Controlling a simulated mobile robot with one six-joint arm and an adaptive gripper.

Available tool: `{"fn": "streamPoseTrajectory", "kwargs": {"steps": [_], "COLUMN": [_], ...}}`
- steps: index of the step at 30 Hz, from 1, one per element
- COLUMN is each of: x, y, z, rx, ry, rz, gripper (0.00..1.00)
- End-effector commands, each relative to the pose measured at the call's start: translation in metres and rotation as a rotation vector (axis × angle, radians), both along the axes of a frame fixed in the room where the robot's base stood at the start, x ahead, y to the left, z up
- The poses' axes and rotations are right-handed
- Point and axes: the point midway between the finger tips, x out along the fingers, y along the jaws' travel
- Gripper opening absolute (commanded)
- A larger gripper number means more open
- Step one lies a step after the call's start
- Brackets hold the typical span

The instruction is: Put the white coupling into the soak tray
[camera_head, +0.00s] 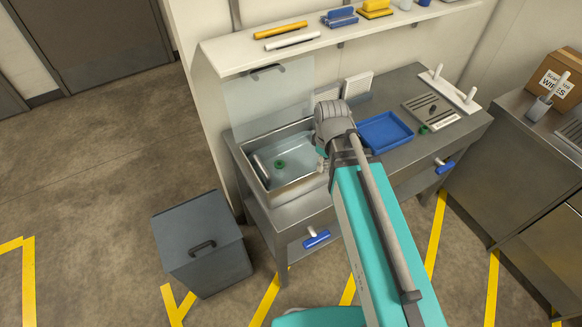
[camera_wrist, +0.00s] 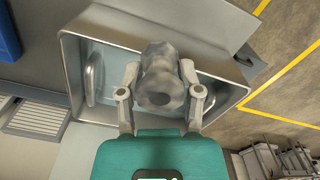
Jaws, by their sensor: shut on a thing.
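My gripper (camera_wrist: 161,82) is shut on a pale grey-white, ribbed piece with a round end, which looks like the white coupling (camera_wrist: 163,88). The wrist view shows a finger on each side of it. It is held over a steel basin of clear liquid, which looks like the soak tray (camera_wrist: 72,58); height above the liquid is hard to tell. In the head view the basin (camera_head: 262,182) is set in the bench, with a green ring (camera_head: 280,164) inside. There my gripper (camera_head: 322,160) is at the basin's right side, and my arm hides the coupling.
A blue tray (camera_head: 372,136) lies on the bench right of the basin. A raised clear panel (camera_head: 262,100) stands behind the basin, under a shelf (camera_head: 225,60). A grey lidded bin (camera_head: 200,240) stands on the floor at front left.

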Motion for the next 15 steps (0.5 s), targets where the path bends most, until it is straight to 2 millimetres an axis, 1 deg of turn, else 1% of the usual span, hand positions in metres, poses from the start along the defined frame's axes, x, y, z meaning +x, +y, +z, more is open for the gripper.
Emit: {"fn": "streamPoseTrajectory", "kwargs": {"steps": [5,8,11,15], "x": [0.002,0.009,0.019,0.040], "y": [0.001,0.004,0.010,0.020], "z": [-0.001,-0.005,-0.011,-0.022], "rx": [0.000,0.000,0.000,0.000], "ry": [0.000,0.000,0.000,0.000], "rz": [0.001,0.002,0.002,0.003], "gripper": [0.08,0.08,0.08,0.08]}}
